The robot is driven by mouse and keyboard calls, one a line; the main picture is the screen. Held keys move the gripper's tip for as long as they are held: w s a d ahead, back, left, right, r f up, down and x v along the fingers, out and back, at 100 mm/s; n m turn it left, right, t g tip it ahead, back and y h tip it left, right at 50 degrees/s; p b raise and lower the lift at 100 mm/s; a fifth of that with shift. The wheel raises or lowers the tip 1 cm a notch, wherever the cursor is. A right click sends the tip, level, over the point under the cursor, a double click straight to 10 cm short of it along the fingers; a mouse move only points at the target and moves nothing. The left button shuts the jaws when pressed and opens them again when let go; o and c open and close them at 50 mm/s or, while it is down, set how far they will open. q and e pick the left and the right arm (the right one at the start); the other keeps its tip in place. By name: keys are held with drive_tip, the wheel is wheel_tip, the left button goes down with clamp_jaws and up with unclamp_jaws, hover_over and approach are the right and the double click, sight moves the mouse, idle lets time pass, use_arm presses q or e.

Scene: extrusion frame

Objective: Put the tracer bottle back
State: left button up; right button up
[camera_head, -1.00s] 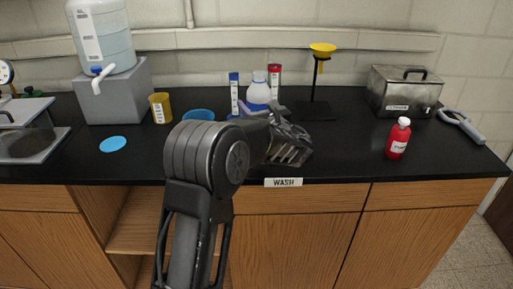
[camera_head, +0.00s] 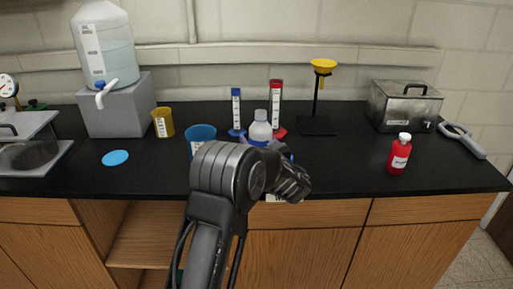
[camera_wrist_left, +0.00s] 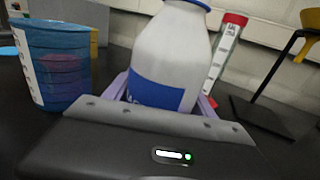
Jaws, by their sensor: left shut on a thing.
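A white bottle with a blue label (camera_head: 261,128) stands out above my left wrist in the head view. It fills the middle of the left wrist view (camera_wrist_left: 170,62), nearly upright, with its top cut off. My left gripper (camera_wrist_left: 160,92) is shut on it, with pale lavender fingers on both sides of its body. In the head view my forearm hides its lower part, so I cannot tell whether it touches the counter. A red bottle with a white cap (camera_head: 399,155) stands upright at the counter's right. I cannot read which bottle is labelled tracer. My right gripper is not in view.
A blue cup (camera_head: 201,134) stands close left of the held bottle. Blue (camera_head: 236,108) and red (camera_head: 275,105) cylinders and a yellow funnel stand (camera_head: 318,95) are behind. A blue disc (camera_head: 115,158) lies left. A metal bath (camera_head: 405,105) is right.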

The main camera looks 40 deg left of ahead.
use_arm(q)
wheel_tip(320, 180, down, 3)
drive_tip(key=shift+f, duration=0.1)
drive_tip(key=shift+f, duration=0.1)
drive_tip(key=o, duration=1.7)
drive_tip(key=shift+o, duration=0.2)
drive_tip(key=b+v, duration=0.2)
drive_tip(key=v, duration=0.8)
drive_tip(key=shift+s+d, duration=0.15)
drive_tip(key=shift+d, duration=0.2)
drive_tip(key=shift+s+d, duration=0.4)
drive_tip(key=shift+d, duration=0.1)
